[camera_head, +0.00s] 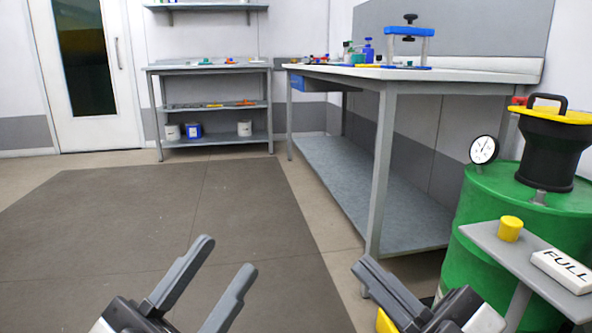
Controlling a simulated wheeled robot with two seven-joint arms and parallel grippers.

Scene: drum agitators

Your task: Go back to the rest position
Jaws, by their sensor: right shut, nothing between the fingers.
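My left gripper (227,256) is at the bottom of the head view, left of centre. Its two grey fingers are spread apart with nothing between them, above the dark floor mat. My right gripper (363,266) is at the bottom, right of centre, with its fingers together and empty. It points up and left, in front of the workbench's near leg and left of the green drum (462,262). Neither gripper visibly touches anything. Most of both arms is out of view.
A black agitator with a yellow top (551,145) and a gauge (484,150) sit on the drum. A small shelf (500,246) carries a yellow knob (510,229) and a FULL sign (565,270). A workbench (450,75) and shelving (208,105) stand behind. The floor mat (150,220) is clear.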

